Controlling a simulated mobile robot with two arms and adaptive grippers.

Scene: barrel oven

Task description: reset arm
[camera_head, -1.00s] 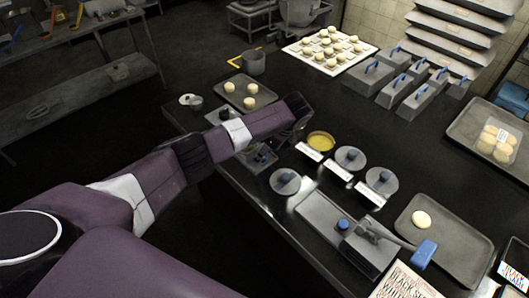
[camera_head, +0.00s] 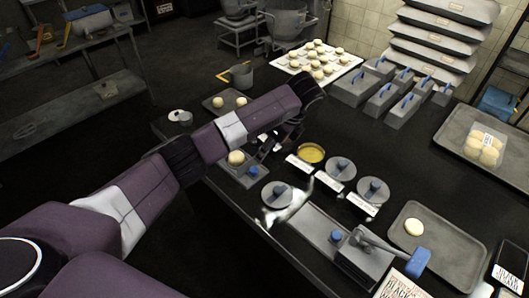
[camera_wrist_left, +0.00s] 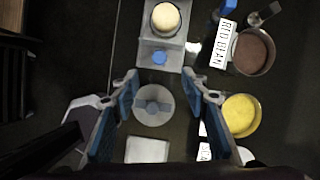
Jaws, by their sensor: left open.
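My left gripper (camera_head: 287,137) is above the black counter, just right of a small grey device (camera_head: 243,173) that bears a pale dough ball (camera_head: 236,157). In the left wrist view the gripper (camera_wrist_left: 165,88) is open and empty, its blue-padded fingers apart. A round grey lid (camera_wrist_left: 152,103) shows between and below them. The dough ball (camera_wrist_left: 165,17) sits on the device above, with a blue knob (camera_wrist_left: 160,58) between. My forearm hides part of the counter. My right gripper is not visible.
Bowls of yellow filling (camera_head: 311,153) and red bean (camera_wrist_left: 253,50) stand close to the gripper. Two dough balls show on a tray (camera_head: 228,112). Blue-handled grey boxes (camera_head: 358,84) stand behind. A tray (camera_head: 440,258) holds one ball.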

